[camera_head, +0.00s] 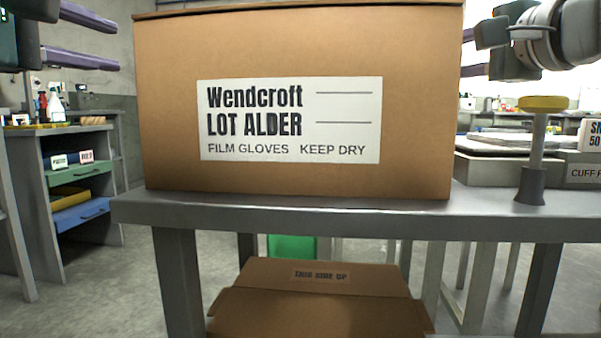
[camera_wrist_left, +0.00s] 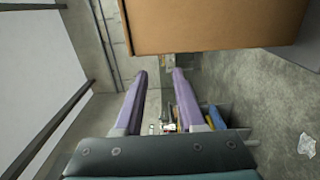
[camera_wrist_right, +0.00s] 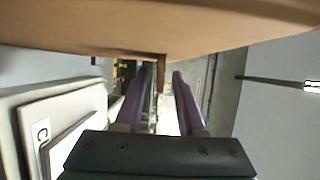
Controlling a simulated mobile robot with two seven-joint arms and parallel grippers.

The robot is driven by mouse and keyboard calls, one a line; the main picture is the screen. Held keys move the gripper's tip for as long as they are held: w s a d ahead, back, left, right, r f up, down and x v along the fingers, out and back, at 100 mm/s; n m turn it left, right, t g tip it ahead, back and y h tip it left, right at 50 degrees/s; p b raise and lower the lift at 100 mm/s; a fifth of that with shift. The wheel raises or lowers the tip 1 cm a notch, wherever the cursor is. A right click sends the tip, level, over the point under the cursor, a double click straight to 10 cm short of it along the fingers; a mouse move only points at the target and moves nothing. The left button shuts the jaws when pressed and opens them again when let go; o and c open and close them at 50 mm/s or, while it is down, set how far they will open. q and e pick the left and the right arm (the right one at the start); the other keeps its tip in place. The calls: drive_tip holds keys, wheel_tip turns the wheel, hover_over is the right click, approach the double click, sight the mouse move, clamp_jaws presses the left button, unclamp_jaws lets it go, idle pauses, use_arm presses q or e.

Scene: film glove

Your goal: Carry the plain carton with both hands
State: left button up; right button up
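A large brown carton (camera_head: 420,110) stands upright on the grey table. Its white label reads "Wendcroft LOT ALDER". A second brown carton (camera_head: 320,309), marked "THIS SIDE UP", is low below the table edge; I cannot tell which is the plain one. My left gripper (camera_head: 118,47) is open and empty, just left of the labelled carton's upper part. In the left wrist view the carton (camera_wrist_left: 220,25) lies beyond its fingers. My right gripper (camera_wrist_right: 161,74) is open beside the carton's right side; a narrow brown strip shows between its fingers, contact unclear.
A shelf unit (camera_head: 85,180) with coloured drawers stands at the left. Floor shows free between them.

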drive_tip(key=v, duration=1.1)
drive_tip(key=shift+s, duration=0.1)
drive_tip(key=shift+r, duration=0.1)
